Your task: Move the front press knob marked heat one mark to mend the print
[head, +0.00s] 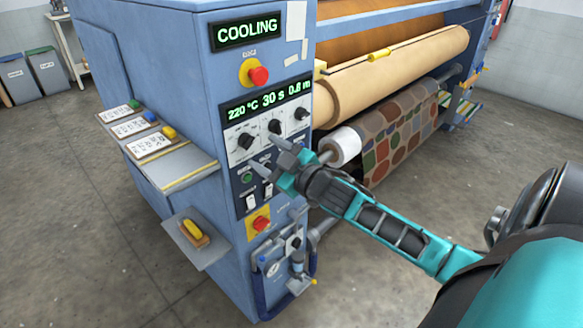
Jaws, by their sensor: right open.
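The front press knob panel (238,146) is on the blue press cabinet (190,70) and carries several black knobs in a row. The left knob (245,141) is in clear view, as are the middle knob (275,126) and the right knob (301,114); their labels are too small to read. A display (268,98) above them reads 220 °C, 30 s, 0.8 m. The printed cloth (395,130) with coloured patches hangs below the roller. My right gripper (268,163) is open and empty, just below the knobs, in front of the panel. My left gripper is out of view.
A top display (247,31) reads COOLING. Side shelves (172,168) with cards and a small lower shelf (196,240) jut out left. The floor in front is clear.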

